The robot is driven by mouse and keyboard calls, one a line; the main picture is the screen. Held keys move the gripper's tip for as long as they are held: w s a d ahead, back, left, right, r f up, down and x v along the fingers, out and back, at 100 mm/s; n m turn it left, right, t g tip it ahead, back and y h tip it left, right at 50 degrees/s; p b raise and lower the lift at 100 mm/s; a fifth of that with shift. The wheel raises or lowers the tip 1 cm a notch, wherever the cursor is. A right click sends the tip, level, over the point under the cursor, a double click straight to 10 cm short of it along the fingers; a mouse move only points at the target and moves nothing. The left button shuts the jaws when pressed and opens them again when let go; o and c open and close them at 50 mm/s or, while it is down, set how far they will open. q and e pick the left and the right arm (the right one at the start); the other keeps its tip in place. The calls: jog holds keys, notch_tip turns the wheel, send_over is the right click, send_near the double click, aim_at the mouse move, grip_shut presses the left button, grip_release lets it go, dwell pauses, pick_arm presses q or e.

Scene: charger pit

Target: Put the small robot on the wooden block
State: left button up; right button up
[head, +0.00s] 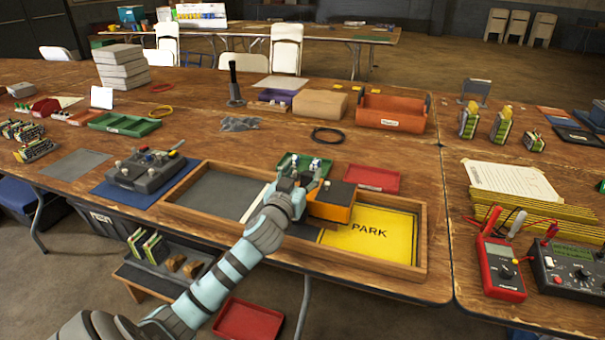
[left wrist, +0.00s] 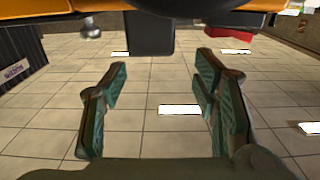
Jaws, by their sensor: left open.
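The small robot appears to be the orange, dark-topped boxy body (head: 331,207) in the wooden-framed pit, beside the yellow PARK pad. A tan wooden block (head: 320,104) lies farther back on the table. My left gripper (head: 304,173) is over the pit, at the orange body's upper left, and hides part of it. In the left wrist view the left gripper (left wrist: 160,92) is open, with nothing between its fingers. An orange and black body (left wrist: 62,14) fills the top of that view, beyond the fingertips. I cannot tell whether they touch. My right gripper is not in view.
The wooden pit frame (head: 421,240) surrounds the work area. A green tray (head: 327,164) and red tray (head: 371,178) stand behind it. A black cable ring (head: 327,136) and an orange bin (head: 391,113) lie near the block. A grey controller (head: 145,170) is at left.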

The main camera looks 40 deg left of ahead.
pick_arm(q)
jog(key=shift+r, duration=0.1)
jog(key=p+v, duration=0.1)
jog(key=v, duration=1.1)
